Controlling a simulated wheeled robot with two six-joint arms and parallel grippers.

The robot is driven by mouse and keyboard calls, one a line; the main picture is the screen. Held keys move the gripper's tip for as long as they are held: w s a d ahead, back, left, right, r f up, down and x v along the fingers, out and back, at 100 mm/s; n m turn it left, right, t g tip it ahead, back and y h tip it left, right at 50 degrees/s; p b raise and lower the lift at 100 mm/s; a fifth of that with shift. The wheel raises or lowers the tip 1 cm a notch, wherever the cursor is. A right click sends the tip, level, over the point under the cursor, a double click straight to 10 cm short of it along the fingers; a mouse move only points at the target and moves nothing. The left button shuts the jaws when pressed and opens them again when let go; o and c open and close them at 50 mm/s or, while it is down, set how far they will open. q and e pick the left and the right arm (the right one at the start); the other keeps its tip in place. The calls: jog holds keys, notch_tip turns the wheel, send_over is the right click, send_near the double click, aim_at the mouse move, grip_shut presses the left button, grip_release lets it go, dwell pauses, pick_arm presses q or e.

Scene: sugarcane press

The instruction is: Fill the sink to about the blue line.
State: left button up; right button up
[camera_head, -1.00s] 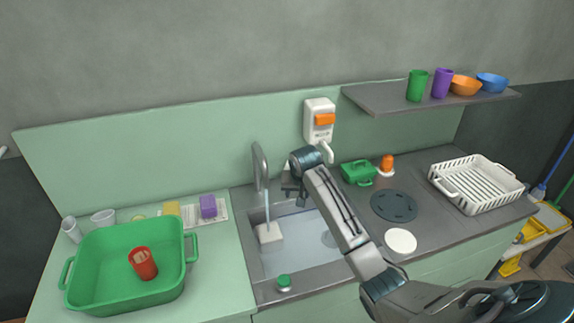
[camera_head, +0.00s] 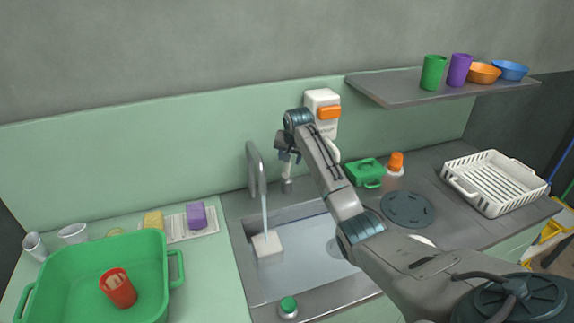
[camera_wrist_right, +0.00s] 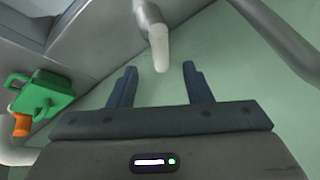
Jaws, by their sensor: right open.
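The sink (camera_head: 310,283) is a grey basin holding pale bluish water. A stream runs into it from the grey faucet (camera_head: 254,165). I cannot make out a blue line. A whitish block (camera_head: 267,246) sits in the basin under the stream. My right gripper (camera_head: 287,150) is above the tap lever beside the faucet. In the right wrist view the gripper (camera_wrist_right: 160,78) is open and empty, and the lever's pale tip (camera_wrist_right: 159,48) lies just beyond its fingertips, between their lines. My left gripper is out of view.
A green tub (camera_head: 168,298) with a red cup (camera_head: 117,288) stands left of the sink. A green box (camera_head: 365,171), an orange-capped bottle (camera_head: 396,162) and a white rack (camera_head: 495,183) stand right. A wall dispenser (camera_head: 322,107) hangs behind my arm. A shelf (camera_head: 440,90) juts out at upper right.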

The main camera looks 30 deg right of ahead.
aim_at(287, 167)
jog(key=x, duration=0.5)
jog(key=shift+w+d+f, duration=0.1)
jog(key=shift+w+f, duration=0.05)
jog(key=shift+w, duration=0.15)
jog(key=shift+p+x, duration=0.3)
jog(key=shift+x, duration=0.5)
jog(key=shift+s, duration=0.1)
jog(key=shift+c, duration=0.3)
jog(key=c, duration=0.9)
